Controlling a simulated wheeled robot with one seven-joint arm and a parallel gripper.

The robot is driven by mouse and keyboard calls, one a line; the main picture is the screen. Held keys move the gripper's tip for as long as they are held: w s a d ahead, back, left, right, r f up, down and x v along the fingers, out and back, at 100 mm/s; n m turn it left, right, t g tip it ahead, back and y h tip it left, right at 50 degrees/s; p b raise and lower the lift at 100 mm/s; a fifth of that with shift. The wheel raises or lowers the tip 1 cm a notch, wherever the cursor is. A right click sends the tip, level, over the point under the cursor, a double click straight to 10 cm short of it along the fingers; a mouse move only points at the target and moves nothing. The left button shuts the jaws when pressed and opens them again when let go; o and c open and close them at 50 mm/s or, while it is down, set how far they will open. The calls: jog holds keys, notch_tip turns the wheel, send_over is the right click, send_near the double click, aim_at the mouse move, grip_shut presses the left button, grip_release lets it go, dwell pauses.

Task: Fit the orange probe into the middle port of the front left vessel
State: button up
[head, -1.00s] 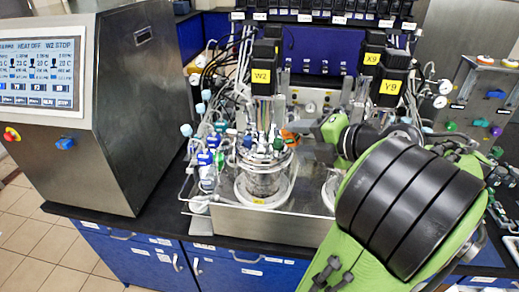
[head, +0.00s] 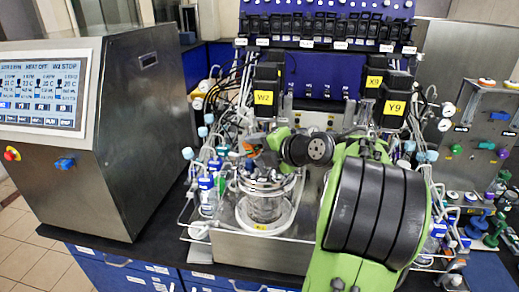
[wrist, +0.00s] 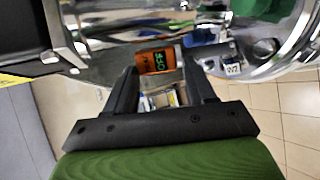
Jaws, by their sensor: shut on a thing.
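The orange probe (head: 248,150) shows as a small orange patch at the left end of my arm in the head view. In the wrist view its orange head (wrist: 157,61), with green digits on a dark display, sits between my fingertips. My gripper (wrist: 165,78) is shut on it; in the head view my gripper (head: 258,144) is above the lid of the front left vessel. This glass vessel (head: 264,208) stands under the black W2 motor (head: 265,98). My gripper and fittings hide much of the lid. I cannot make out the middle port or the probe's lower end.
Tubes and blue-capped bottles (head: 207,190) crowd the vessel's left side. Motors marked X9 (head: 375,82) and Y9 (head: 394,105) stand to the right. A steel control cabinet (head: 140,130) is at the left. Shiny curved metal (wrist: 110,20) lies close in the wrist view.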

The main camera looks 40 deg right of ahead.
jog(key=shift+f+b, duration=0.6)
jog(key=shift+b, duration=0.5)
jog(key=o, duration=1.2)
jog(key=shift+c, duration=0.2)
jog(key=shift+r+p, duration=0.55)
jog(key=shift+p, duration=0.25)
jog(key=shift+s+r+p, duration=0.15)
jog(key=shift+r+p, duration=0.4)
jog(key=shift+p, duration=0.2)
jog(key=b+v, duration=0.1)
jog(key=v, duration=1)
jog(key=shift+s+f, duration=0.25)
jog(key=shift+s, duration=0.15)
